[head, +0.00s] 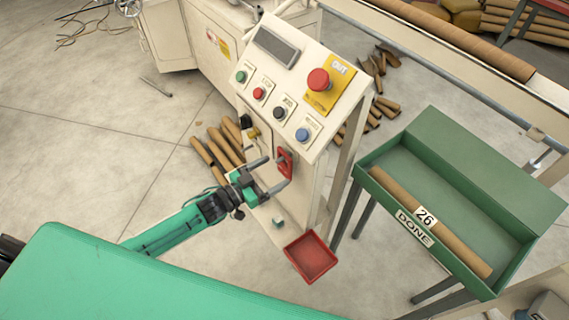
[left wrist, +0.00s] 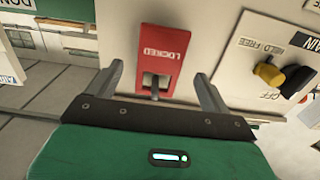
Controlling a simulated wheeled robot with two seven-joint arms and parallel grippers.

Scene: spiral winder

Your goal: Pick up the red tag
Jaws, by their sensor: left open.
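The red tag (head: 284,163) hangs on the side of the cream control cabinet, below the sloped button panel. In the left wrist view the red tag (left wrist: 161,48) reads LOCKED upside down and has a dark slot with a grey metal piece in it. My left gripper (head: 276,172) is open in front of the cabinet. In the left wrist view its two fingers (left wrist: 159,76) stand apart on either side of the tag's slotted end, with clear gaps. Whether the fingertips reach the tag's depth is hard to tell. My right gripper is not in view.
A yellow-black knob (left wrist: 268,72) sits beside the tag. The button panel (head: 290,95) carries a red stop button (head: 318,79). A small red tray (head: 311,257) is below. A green DONE bin (head: 450,180) holds a tube. Cardboard tubes (head: 219,149) lie on the floor.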

